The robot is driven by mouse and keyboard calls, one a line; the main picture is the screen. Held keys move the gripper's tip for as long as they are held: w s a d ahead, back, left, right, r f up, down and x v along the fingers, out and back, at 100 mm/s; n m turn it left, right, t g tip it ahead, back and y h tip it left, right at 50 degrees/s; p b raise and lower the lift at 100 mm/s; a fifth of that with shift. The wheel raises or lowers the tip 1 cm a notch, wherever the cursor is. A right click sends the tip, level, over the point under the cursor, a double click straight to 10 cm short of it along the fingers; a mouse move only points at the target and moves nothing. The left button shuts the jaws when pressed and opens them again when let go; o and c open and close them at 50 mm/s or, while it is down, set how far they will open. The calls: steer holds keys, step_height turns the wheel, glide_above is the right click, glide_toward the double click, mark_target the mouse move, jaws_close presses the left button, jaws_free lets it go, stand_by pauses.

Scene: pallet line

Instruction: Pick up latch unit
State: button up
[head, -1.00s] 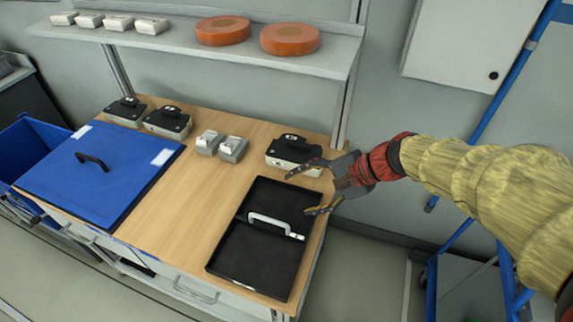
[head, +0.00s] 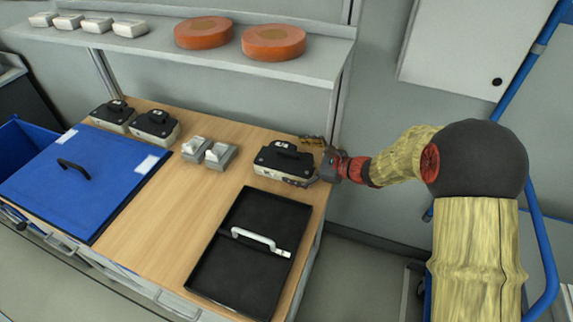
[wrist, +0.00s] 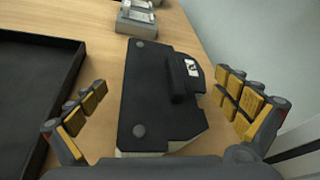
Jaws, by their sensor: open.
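The latch unit appears to be the black-topped, pale-bodied box (head: 284,160) with a raised black handle, standing upright at the right rear of the wooden bench. In the wrist view the box (wrist: 150,95) lies between my spread fingers, with gaps on both sides. My gripper (head: 314,158) is open at the box's right end and holds nothing. In the wrist view my gripper (wrist: 160,88) has one yellow-padded finger left of the box and one right of it. Part of the near finger is hard to make out in the head view.
A black tray (head: 205,272) with a silver handle lies in front of the box. Two small grey units (head: 219,155) and two similar black-topped boxes (head: 155,126) stand left. A blue lid (head: 95,185) covers the left. A shelf (head: 190,53) hangs above the rear.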

mark_target(283, 160)
steer(key=b+x, duration=0.1)
steer(key=x, duration=0.2)
steer(key=shift+s+f, duration=0.15)
steer(key=shift+w+a, duration=0.25)
steer(key=shift+a, duration=0.05)
steer(key=c, duration=0.3)
steer(key=c, duration=0.5)
steer(key=shift+s+f, duration=0.15)
steer(key=shift+s, duration=0.05)
steer(key=c, duration=0.9)
steer(key=shift+c, duration=0.2)
